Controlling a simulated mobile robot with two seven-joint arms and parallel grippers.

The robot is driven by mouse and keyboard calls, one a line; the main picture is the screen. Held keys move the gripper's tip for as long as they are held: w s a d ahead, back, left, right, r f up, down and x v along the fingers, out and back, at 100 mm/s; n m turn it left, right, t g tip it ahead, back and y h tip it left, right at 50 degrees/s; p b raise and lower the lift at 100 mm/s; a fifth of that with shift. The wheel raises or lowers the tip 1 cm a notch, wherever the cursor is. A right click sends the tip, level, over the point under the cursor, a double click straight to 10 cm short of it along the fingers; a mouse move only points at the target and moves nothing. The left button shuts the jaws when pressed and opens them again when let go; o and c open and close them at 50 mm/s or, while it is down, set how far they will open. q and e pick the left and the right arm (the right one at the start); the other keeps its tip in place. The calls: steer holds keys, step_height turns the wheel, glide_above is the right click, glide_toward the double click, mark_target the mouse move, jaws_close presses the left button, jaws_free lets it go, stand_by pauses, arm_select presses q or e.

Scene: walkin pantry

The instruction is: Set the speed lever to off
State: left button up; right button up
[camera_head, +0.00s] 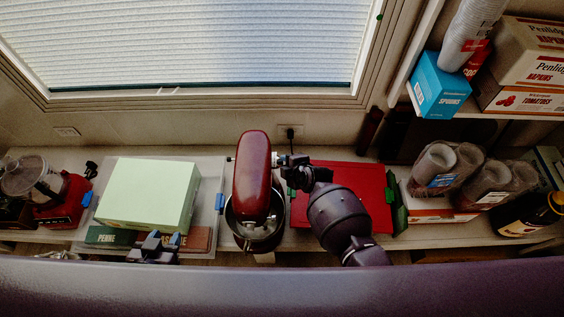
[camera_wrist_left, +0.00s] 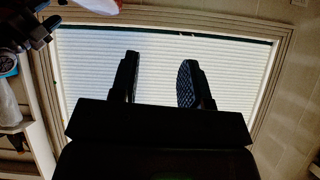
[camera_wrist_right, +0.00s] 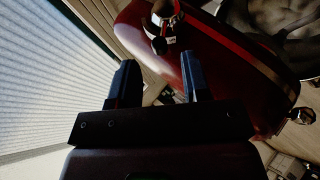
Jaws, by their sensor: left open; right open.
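The red stand mixer (camera_head: 252,180) stands in the middle of the counter, its metal bowl (camera_head: 240,232) under the head. In the right wrist view its red body (camera_wrist_right: 215,75) lies just beyond the fingers, with a silver-and-black fitting (camera_wrist_right: 166,28) on it and a small metal knob (camera_wrist_right: 303,116) at one end. I cannot tell which part is the speed lever. My right gripper (camera_head: 280,160) is open beside the mixer head's right side, also in its wrist view (camera_wrist_right: 160,78); contact is unclear. My left gripper (camera_head: 160,240) is open and empty near the counter's front, also in its wrist view (camera_wrist_left: 160,75).
A pale green box (camera_head: 150,193) sits left of the mixer, with a food processor (camera_head: 50,190) farther left. A red board (camera_head: 350,180) lies right of the mixer, behind my right arm. Wrapped cups (camera_head: 440,165) and a dark bottle (camera_head: 530,212) stand farther right. A window is behind.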

mark_target(282, 163)
steer(key=b+x, duration=0.1)
steer(key=x, duration=0.2)
steer(key=shift+a+f, duration=0.1)
steer(key=shift+f, duration=0.15)
steer(key=shift+w+a+f+b, duration=0.2)
steer(key=shift+w+b, duration=0.1)
steer(key=shift+w, duration=0.2)
jaws_close()
